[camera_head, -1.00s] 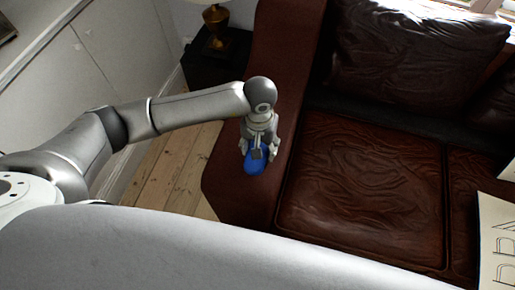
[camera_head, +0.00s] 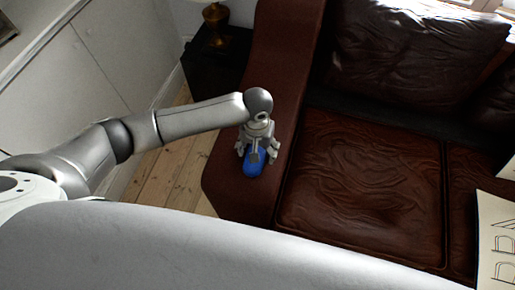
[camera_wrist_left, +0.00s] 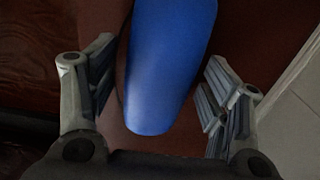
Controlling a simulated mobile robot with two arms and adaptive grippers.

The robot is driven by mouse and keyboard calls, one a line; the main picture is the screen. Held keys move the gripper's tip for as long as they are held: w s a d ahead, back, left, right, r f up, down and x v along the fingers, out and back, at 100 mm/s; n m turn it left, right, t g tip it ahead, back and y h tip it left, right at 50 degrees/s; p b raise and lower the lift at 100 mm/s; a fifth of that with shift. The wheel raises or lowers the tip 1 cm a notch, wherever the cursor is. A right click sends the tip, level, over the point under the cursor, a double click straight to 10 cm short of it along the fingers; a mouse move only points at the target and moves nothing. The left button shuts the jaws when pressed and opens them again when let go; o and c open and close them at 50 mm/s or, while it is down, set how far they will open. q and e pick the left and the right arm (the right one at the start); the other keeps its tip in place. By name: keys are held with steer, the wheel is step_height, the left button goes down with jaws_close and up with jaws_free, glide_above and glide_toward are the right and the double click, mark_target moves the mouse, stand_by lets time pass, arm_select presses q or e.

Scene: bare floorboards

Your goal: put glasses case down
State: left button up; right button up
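The glasses case (camera_head: 253,167) is blue and smooth with a rounded end. It lies on the sofa's dark red-brown leather armrest (camera_head: 236,195). In the left wrist view the case (camera_wrist_left: 168,70) shows large between my fingers. My left gripper (camera_head: 256,155) is directly above and around the case. In the left wrist view my left gripper (camera_wrist_left: 160,75) is open, with a visible gap between each finger and the case. The far end of the case is cut off in that view. My right gripper is not in view.
The seat cushion (camera_head: 365,190) right of the armrest is clear. A back cushion (camera_head: 420,50) stands behind it. A lamp (camera_head: 215,20) on a dark side table (camera_head: 215,65) is behind the armrest. A lettered pillow or sheet (camera_head: 497,240) is at the right edge.

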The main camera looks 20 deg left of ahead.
arm_select(q)
steer(key=shift+r, duration=0.1)
step_height(320, 180, up, 12)
steer(key=shift+b, duration=0.45)
steer(key=shift+r, duration=0.1)
stand_by(0.3)
